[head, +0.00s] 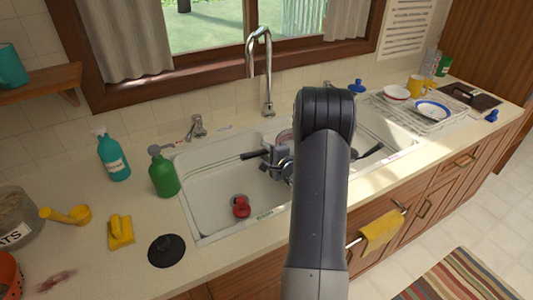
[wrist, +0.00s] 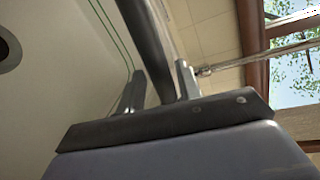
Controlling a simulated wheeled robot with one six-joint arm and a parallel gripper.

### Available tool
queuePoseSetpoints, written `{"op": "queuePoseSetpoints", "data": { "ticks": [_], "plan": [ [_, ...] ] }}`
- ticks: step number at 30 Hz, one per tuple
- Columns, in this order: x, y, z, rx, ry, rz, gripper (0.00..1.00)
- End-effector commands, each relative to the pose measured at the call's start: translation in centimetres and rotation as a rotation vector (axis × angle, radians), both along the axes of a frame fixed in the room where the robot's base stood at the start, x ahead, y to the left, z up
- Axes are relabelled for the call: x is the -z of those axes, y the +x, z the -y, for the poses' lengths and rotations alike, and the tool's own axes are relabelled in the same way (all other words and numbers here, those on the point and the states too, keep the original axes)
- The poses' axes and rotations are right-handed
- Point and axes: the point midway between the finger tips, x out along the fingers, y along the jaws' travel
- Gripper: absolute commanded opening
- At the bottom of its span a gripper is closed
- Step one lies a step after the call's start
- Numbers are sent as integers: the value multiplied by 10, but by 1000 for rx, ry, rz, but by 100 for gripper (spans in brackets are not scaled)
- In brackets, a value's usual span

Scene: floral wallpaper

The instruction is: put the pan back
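My gripper (head: 272,156) is low over the left basin of the sink, mostly behind my own arm in the head view. A dark handle (head: 252,155) sticks out to its left. In the wrist view a dark bar (wrist: 150,40), which looks like the pan's handle, passes between my two fingers (wrist: 160,88). The fingers are close together, one on each side of the bar, and look shut on it. A round rim (head: 285,134) shows just behind the gripper. The rest of the pan is hidden by my arm.
A red object (head: 241,207) lies by the drain in the sink (head: 215,175). A tall faucet (head: 266,75) stands behind it. Green (head: 163,172) and teal (head: 114,158) bottles stand at its left. Dishes fill the rack (head: 405,112) at right. Another dark handle (head: 368,153) shows right of my arm.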

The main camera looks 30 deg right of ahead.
Motion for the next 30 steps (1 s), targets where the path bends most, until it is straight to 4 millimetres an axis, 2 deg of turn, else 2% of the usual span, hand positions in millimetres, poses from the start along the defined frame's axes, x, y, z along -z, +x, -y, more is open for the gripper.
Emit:
{"op": "queuePoseSetpoints", "data": {
  "ticks": [3,14,17,24,30],
  "plan": [
    [0,0,0,0,0,0,43],
    [-4,0,0,0,1,0,43],
    [-4,-14,1,2,1,0,43],
    [-14,-66,2,4,-1,1,43],
    [-22,-101,2,3,-1,2,43]
  ]
}}
